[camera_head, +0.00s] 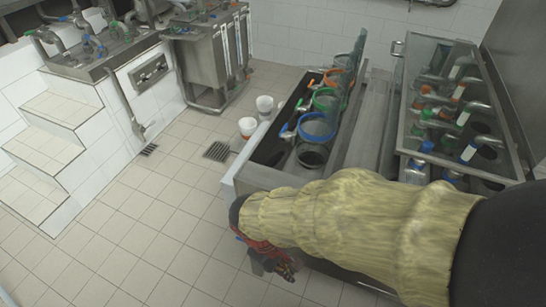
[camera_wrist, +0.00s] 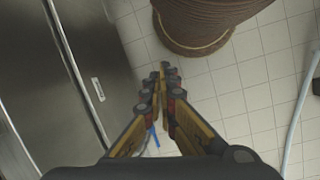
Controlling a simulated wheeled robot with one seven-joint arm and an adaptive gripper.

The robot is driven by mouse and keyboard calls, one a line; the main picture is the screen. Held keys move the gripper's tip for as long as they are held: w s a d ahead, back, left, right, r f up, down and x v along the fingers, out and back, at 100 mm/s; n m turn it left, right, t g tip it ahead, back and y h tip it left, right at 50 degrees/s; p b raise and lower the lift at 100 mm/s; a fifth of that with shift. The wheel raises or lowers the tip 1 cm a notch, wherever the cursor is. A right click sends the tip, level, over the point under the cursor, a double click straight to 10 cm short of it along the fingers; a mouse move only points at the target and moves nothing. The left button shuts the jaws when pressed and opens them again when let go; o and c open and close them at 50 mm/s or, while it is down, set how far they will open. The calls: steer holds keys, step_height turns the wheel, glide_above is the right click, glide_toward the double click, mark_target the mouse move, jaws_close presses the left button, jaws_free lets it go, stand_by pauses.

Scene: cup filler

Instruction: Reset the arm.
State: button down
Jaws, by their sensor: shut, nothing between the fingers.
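My gripper (camera_wrist: 164,72) shows in the wrist view with its two fingers close together at the tips and nothing between them. It points down over the tiled floor. In the head view my gripper (camera_head: 284,270) is at the bottom centre, beyond the end of my arm in its yellowish sleeve. There it hangs in front of the near end of the steel counter (camera_head: 229,182). The fingers are small and dark in the head view.
The counter holds coloured rings and a glass-topped case (camera_head: 440,50) at right. Two white cups (camera_head: 247,127) (camera_head: 265,104) are left of the counter. White tiled steps (camera_head: 45,150) and a steel machine (camera_head: 215,50) stand farther left. Tiled floor (camera_head: 150,220) is clear at left.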

steer(key=w+d+r+m+t+y, duration=0.1)
steer(key=d+r+m+t, duration=0.2)
steer(key=r, duration=0.7)
steer(key=w+d+r+m+t+y, duration=0.1)
steer(key=d+r+m+t+y, duration=0.1)
steer(key=d+r+m, duration=0.5)
steer(key=shift+d+r+t, duration=0.7)
steer(key=shift+d+r, duration=1.15)
steer(key=shift+d, duration=0.85)
